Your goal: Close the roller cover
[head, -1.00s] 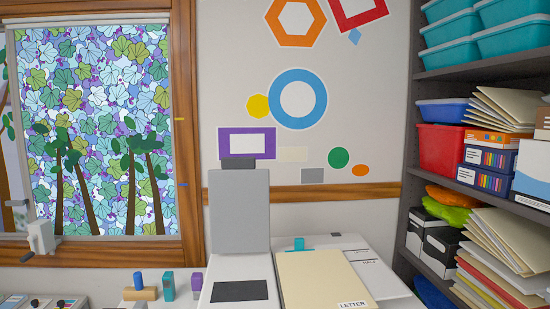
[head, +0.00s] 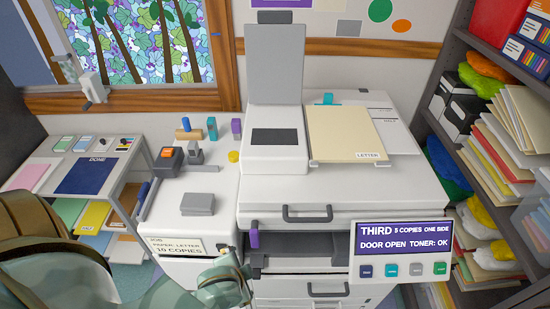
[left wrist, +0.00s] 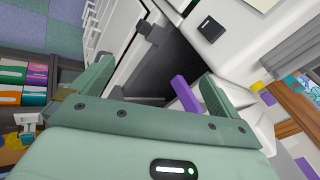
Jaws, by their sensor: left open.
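A grey panel (head: 276,64) stands upright, raised at the back of the white feeder unit (head: 287,160) on the copier. It looks like the open roller cover. A dark rectangle (head: 274,138) shows on the unit's top in front of it. My left gripper (head: 228,278) is low at the copier's front, well below and apart from the panel. In the left wrist view its fingers (left wrist: 155,88) are spread, facing a dark opening in the copier front. A purple lever (left wrist: 186,95) shows there, apparently between or beyond the fingers. My right gripper is out of view.
The copier display (head: 405,250) reads DOOR OPEN and juts out at the right front. A cream LETTER folder (head: 345,133) lies right of the feeder unit. Small blocks and a grey pad (head: 197,204) sit on the left side table. Shelves (head: 455,60) stand at the right.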

